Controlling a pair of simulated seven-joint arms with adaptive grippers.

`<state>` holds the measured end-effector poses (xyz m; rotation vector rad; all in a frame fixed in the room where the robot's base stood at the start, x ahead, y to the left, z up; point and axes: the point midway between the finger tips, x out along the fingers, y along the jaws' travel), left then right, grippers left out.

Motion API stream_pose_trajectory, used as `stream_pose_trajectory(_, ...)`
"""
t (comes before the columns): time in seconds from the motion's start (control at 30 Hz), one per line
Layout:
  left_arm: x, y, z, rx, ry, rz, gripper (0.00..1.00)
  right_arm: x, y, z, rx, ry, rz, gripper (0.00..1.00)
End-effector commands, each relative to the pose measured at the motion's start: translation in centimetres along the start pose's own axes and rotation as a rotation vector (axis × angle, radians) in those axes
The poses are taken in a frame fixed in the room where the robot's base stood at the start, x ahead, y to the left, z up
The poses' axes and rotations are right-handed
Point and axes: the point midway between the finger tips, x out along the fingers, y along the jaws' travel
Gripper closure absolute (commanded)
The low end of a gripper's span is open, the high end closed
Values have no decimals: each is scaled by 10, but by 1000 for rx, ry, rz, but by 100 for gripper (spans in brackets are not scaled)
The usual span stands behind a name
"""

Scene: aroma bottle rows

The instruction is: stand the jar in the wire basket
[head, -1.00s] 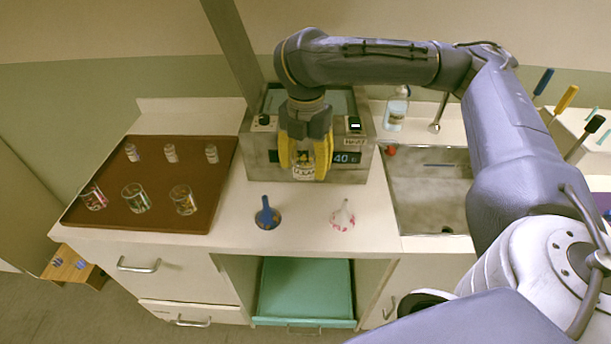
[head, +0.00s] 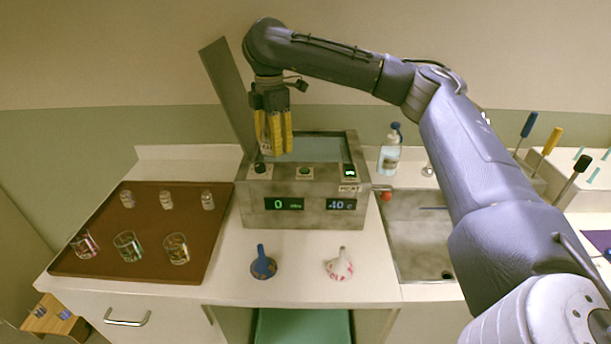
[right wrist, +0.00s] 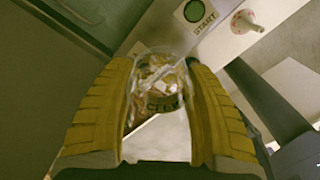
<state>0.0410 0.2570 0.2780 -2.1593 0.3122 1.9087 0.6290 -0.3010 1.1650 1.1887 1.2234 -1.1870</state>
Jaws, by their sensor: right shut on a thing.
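My right gripper (head: 275,150) is shut on the jar and holds it up over the left part of a grey bath box. The jar (right wrist: 160,80) is clear glass with reddish-brown contents and a dark-lettered label, between the yellow fingers in the right wrist view. In the head view the fingers cover most of it. I cannot make out the wire basket in either view. My left gripper is not in view.
The bath box (head: 292,216) has an open top, displays and buttons; a grey panel (head: 228,95) rises at its left. A brown tray (head: 140,255) holds several glass containers. A sink (head: 415,245) is right.

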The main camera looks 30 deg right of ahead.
Motion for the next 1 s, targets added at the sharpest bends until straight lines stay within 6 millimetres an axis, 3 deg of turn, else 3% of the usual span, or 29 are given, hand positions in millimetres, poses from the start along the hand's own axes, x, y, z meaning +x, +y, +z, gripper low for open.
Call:
stream_pose_trajectory(0.1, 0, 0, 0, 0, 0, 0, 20, -9, 29, 20, 160, 1, 0, 77)
stream_pose_trajectory(0.3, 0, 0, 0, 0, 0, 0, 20, -18, 65, 60, 448, 2, 0, 77)
stream_pose_trajectory(0.6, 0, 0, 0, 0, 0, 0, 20, -18, 87, 128, 875, 1, -1, 77)
stream_pose_trajectory(0.83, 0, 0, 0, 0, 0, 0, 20, -15, 86, 139, 992, -1, 1, 77)
stream_pose_trajectory(1.0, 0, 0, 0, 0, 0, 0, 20, 10, 85, 139, 1008, -2, -2, 77)
